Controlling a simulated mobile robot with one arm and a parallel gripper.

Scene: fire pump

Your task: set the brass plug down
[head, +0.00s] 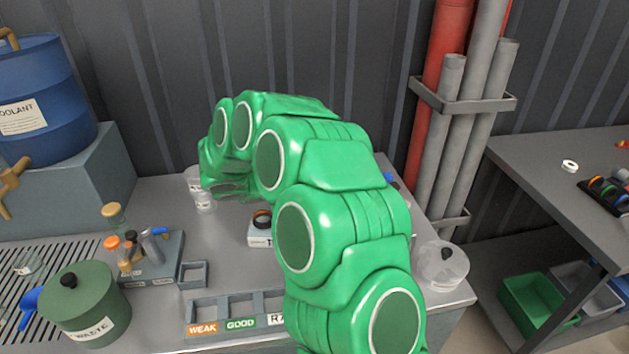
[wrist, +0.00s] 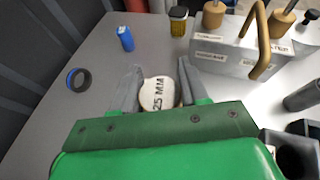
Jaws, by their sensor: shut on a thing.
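My gripper (wrist: 158,90) shows in the wrist view with its two grey fingers on either side of the brass plug (wrist: 158,92). The plug's round, pale end face reads "25 MM" and faces the camera; its lower part is hidden by my gripper. I cannot tell whether the plug touches the grey bench top (wrist: 105,58). In the head view my green arm reaches over the bench towards the back wall, and it hides the fingers and the plug.
A labelled compartment tray (head: 232,306) lies at the bench front.

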